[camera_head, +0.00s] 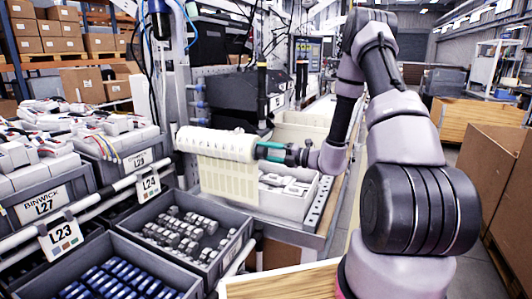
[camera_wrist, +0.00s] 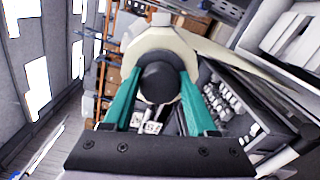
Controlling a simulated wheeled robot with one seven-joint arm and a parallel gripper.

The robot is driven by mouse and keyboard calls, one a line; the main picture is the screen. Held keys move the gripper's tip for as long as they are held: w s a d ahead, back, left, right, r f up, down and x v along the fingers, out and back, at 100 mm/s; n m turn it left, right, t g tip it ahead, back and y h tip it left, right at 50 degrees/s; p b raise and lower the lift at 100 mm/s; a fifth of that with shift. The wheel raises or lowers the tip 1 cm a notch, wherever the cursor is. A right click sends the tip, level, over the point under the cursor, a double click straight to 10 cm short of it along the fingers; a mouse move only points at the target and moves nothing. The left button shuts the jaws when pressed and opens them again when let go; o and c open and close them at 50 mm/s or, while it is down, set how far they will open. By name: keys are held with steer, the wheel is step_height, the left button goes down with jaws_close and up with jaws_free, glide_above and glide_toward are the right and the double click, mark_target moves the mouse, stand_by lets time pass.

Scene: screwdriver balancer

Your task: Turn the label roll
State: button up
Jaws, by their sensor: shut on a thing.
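The label roll (camera_head: 215,144) is a cream-white cylinder lying on its side, with a strip of cream labels (camera_head: 230,180) hanging down from it. My gripper (camera_head: 262,151) comes from the right and has its green fingers at the roll's right end. In the wrist view, the two green fingers stand on either side of a dark round knob or core end (camera_wrist: 160,82) and are shut on it. The pale roll (camera_wrist: 150,42) shows behind that dark end. The roll's far end is hidden in the wrist view.
A white bin of pale parts (camera_head: 300,203) stands below my gripper. Grey bins of metal parts (camera_head: 236,247) and blue parts (camera_head: 195,292) sit in front. Bins of white parts (camera_head: 90,185) stand left. A dark printer-like machine (camera_head: 222,98) is behind.

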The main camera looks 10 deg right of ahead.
stand_by(0.5)
steer(key=o, duration=1.4)
steer(key=shift+c, duration=0.2)
steer(key=v, duration=1.1)
